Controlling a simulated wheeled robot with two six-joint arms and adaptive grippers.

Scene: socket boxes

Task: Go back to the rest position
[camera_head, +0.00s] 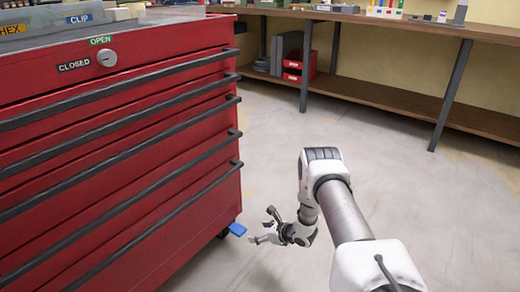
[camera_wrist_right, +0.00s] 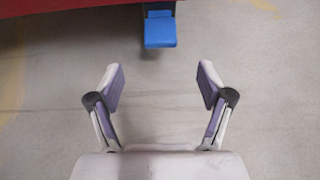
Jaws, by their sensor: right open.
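My right gripper (camera_head: 268,226) hangs low over the grey floor, to the right of the red tool cabinet (camera_head: 110,160). In the right wrist view the gripper (camera_wrist_right: 160,85) is open, with its two fingers spread and bare floor between them. Nothing is held. My right arm comes in from the lower right in the head view. My left gripper is not in view.
The cabinet has dark drawer handles and a blue caster pedal (camera_head: 237,229), also seen in the wrist view (camera_wrist_right: 160,32). A wooden workbench (camera_head: 400,28) with a lower shelf (camera_head: 400,103) stands behind. Red bins (camera_head: 293,72) sit on that shelf. Floor (camera_head: 430,200) right of the arm is clear.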

